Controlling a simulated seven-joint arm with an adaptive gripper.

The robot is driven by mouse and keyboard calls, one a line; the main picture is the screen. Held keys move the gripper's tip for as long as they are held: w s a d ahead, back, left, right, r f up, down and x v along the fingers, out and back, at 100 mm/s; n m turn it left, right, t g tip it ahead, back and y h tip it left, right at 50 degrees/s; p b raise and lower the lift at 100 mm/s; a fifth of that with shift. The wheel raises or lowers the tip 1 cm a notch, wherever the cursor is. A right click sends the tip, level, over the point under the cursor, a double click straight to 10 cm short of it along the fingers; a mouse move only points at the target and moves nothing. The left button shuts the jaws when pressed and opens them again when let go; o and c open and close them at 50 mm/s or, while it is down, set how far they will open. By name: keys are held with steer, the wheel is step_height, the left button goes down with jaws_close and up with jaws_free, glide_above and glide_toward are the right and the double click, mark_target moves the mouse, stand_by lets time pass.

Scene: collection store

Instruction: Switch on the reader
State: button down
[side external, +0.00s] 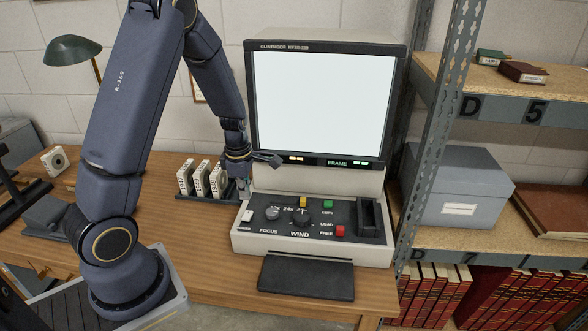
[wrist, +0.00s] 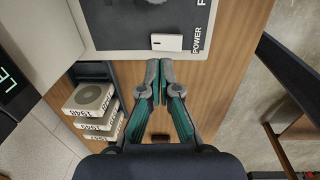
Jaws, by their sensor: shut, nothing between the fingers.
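The reader (side external: 262,244) stands on the wooden table with a sloping control panel at its front. Its screen (side external: 320,100) is bright white, and the FRAME display (side external: 337,163) below it glows green. A white power switch (side external: 248,215) sits at the panel's left edge; the wrist view shows the same switch (wrist: 167,42) beside the word POWER. My gripper (wrist: 159,66) is shut and empty, its tips just short of the switch in that picture. In the side view my gripper (side external: 242,192) points down by the panel's left edge. I cannot tell whether it touches anything.
Several labelled film boxes (side external: 201,178) stand in a dark rack left of the reader, close to my gripper. The panel also has knobs (side external: 272,212) and coloured buttons (side external: 340,231). A metal shelf (side external: 430,120) stands close on the right.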

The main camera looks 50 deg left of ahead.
step_height(320, 180, up, 8)
steer(key=shift+w+a, duration=0.4)
steer(key=shift+r, duration=0.1)
steer(key=s+d+r+m+t+h, duration=0.1)
steer(key=d+r+m+t, duration=0.1)
steer(key=d+r+m, duration=0.35)
steer(key=s+d+r+m+t, duration=0.2)
steer(key=d+r+m+t, duration=0.1)
steer(key=d+r, duration=0.5)
steer(key=s+d+m, duration=0.2)
steer(key=s+m, duration=0.2)
steer(key=m, duration=0.5)
steer(key=s+d+r+m, duration=0.1)
steer(key=s+d+m, duration=0.1)
steer(key=s+m, duration=0.3)
steer(key=m, duration=0.4)
steer(key=shift+s+d, duration=0.2)
steer(key=shift+d, duration=0.05)
steer(key=shift+m, duration=0.25)
